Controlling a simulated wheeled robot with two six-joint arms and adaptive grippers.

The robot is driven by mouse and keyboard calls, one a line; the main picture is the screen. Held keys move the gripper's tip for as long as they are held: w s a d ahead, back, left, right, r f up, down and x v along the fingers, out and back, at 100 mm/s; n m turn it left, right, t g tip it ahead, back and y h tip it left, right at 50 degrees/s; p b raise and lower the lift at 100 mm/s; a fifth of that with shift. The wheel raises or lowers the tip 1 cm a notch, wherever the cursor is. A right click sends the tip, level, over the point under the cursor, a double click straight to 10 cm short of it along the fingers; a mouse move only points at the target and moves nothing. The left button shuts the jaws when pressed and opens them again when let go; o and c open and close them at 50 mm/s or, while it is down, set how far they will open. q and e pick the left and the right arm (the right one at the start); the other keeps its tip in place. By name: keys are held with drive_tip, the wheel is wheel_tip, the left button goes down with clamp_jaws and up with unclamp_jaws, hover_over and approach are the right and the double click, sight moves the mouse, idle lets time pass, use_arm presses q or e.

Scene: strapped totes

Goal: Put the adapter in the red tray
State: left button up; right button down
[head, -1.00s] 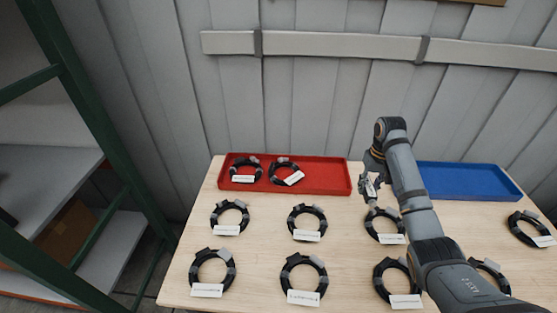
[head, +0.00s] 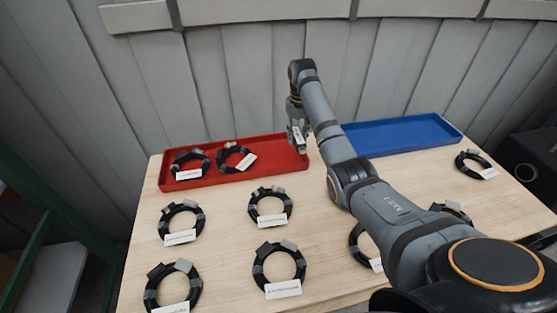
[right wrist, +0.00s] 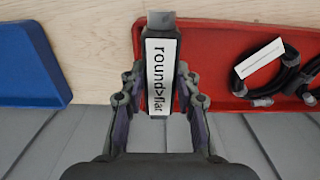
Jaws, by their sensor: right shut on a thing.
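My right gripper (head: 297,122) is shut on the adapter (head: 299,138), a small grey block with a white label. In the right wrist view the adapter (right wrist: 160,65) reads "round>flat" and sits between the two fingers (right wrist: 160,88). The red tray (head: 272,157) stands at the back left of the table. The adapter appears at the tray's right end in the head view. In the right wrist view it overlaps the end of the red tray (right wrist: 210,70). Its height above the tray is hard to tell. My left gripper is not in view.
Two coiled black cables with white tags (head: 189,162) lie in the red tray's left part; its right part is bare. A blue tray (head: 405,135) stands to the right. Several tagged cable coils (head: 270,206) cover the wooden table (head: 225,250). A panelled wall is behind.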

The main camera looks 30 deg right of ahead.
hover_over(282, 160)
wheel_tip(282, 160, down, 5)
drive_tip(key=shift+s+f, duration=0.15)
drive_tip(key=shift+f, duration=0.05)
drive_tip(key=shift+a+f, duration=0.1)
drive_tip(key=shift+f, duration=1.6)
drive_tip(key=shift+f, duration=0.1)
drive_tip(key=shift+f, duration=0.25)
drive_tip(key=c, duration=1)
unclamp_jaws()
wheel_tip(282, 160, up, 13)
drive_tip(key=shift+f, duration=0.1)
